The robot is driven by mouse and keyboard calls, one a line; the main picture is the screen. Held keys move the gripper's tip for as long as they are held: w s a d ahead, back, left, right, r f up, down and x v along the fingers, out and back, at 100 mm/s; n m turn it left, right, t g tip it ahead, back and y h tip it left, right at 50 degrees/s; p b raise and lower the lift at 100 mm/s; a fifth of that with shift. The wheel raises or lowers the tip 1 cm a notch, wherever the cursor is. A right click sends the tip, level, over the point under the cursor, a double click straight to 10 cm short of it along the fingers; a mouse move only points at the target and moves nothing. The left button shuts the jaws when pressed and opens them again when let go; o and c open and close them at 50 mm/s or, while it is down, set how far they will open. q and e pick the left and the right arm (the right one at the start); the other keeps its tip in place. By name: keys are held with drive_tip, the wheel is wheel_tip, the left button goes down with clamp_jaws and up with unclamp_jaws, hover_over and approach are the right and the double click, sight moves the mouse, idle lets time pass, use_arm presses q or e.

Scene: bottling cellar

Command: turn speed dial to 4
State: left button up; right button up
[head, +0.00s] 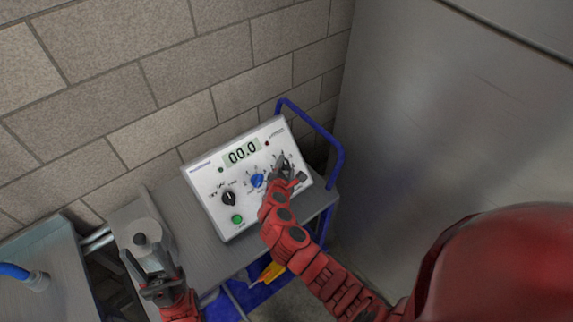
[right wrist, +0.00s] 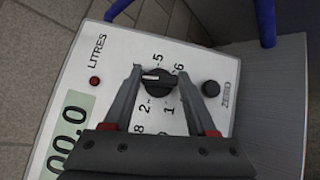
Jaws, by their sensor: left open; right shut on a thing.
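A white control box (head: 215,180) with a display reading 00.0 stands on a grey trolley top. My right gripper (head: 284,166) is over its right-hand dial. In the right wrist view its fingers are shut on the sides of this black dial (right wrist: 160,84). The dial's white pointer mark points left, towards the left finger. Numerals 5, 6, 1 and 2 show around it; the marks behind the left finger are hidden. I cannot read a speed label. My left gripper (head: 160,283) is open and empty, low at the left, near a grey round-topped object.
The box also carries a black knob (head: 229,198), a blue knob (head: 257,181), a green button (head: 237,219) and a black ZERO knob (right wrist: 211,88). A blue trolley handle (head: 325,133) rises behind. A block wall and a metal surface (head: 460,120) bound the space.

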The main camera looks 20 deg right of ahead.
drive_tip(key=m+g, duration=0.2)
drive_tip(key=m, duration=0.1)
drive_tip(key=shift+w+a+r+g, duration=0.1)
drive_tip(key=shift+w+r+g, duration=0.05)
drive_tip(key=shift+g, duration=0.15)
drive_tip(key=shift+m+g, duration=1.1)
drive_tip(key=shift+m, duration=0.5)
drive_tip(key=o, duration=1.4)
drive_tip(key=shift+c, duration=0.2)
